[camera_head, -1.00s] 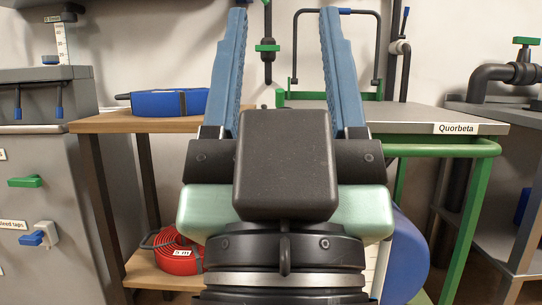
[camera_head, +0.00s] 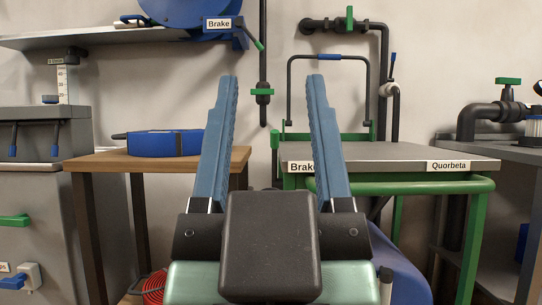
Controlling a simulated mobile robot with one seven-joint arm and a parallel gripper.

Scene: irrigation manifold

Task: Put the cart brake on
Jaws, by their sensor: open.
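The cart (camera_head: 455,187) has a green tube frame and a grey top, with a "Quorbeta" label on its front edge. A "Brake" label (camera_head: 301,167) on the same edge is partly covered by my right finger. Just left of it, a small upright lever with a green grip (camera_head: 275,139) shows between my fingers; its lower end is hidden behind my gripper body. My gripper (camera_head: 273,85) is open and empty, fingers pointing away from me, in front of the cart's left end. I see no contact with the lever.
A hose reel (camera_head: 188,8) on the wall shelf has its own "Brake" label and green-tipped lever (camera_head: 258,45). A wooden table (camera_head: 95,160) with a blue coil (camera_head: 165,143) stands left of the cart. A pipe with a green valve (camera_head: 262,92) hangs behind. The cart top looks clear.

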